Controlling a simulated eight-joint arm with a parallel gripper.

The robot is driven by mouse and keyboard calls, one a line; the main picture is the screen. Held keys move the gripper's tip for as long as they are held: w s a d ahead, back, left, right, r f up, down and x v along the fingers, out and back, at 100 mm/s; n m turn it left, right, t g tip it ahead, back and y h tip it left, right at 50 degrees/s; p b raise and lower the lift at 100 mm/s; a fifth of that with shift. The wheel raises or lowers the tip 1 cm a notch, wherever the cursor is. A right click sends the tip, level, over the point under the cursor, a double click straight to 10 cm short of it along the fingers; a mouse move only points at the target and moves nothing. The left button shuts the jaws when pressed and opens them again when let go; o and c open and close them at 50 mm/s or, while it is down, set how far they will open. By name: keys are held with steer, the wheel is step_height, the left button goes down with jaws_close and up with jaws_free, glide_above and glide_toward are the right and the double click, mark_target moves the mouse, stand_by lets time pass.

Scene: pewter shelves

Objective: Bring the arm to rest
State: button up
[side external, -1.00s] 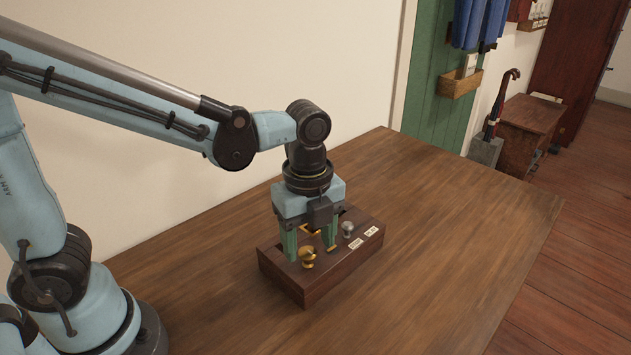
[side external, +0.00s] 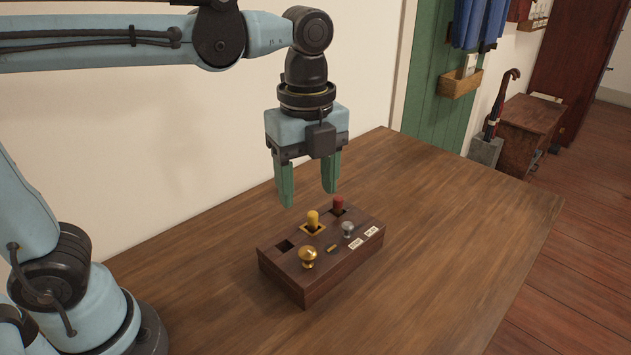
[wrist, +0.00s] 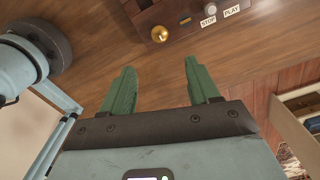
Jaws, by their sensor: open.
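My gripper (side external: 309,190) hangs above the wooden control box, its two green fingers apart with nothing between them. The wooden control box (side external: 316,286) sits on the table and carries a yellow lever (side external: 312,220), a red-topped lever (side external: 338,204), a brass knob (side external: 309,257) and a silver knob (side external: 347,228). A dark square opening (side external: 285,246) is at the box's left end. In the wrist view, my gripper (wrist: 158,75) shows both open fingers, with the box's front edge, the brass knob (wrist: 160,34) and the labels STOP and PLAY beyond them.
The wooden table (side external: 440,240) is clear around the box. A pale wall (side external: 180,140) runs behind it. A green door (side external: 430,90), a wooden cabinet (side external: 528,125) and an umbrella (side external: 500,100) in a stand are beyond the table at the right.

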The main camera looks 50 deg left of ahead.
steer(key=s+a+f+n+t, duration=0.1)
steer(key=a+f+n+t, duration=0.2)
steer(key=n, duration=0.7)
steer(key=s+a+f+n+t, duration=0.1)
steer(key=a+f+n+t, duration=0.2)
steer(key=a+n, duration=0.4)
steer(key=n+t, duration=0.1)
steer(key=n, duration=0.3)
steer(key=shift+a+f, duration=0.2)
steer(key=shift+f, duration=0.05)
steer(key=shift+s, duration=0.1)
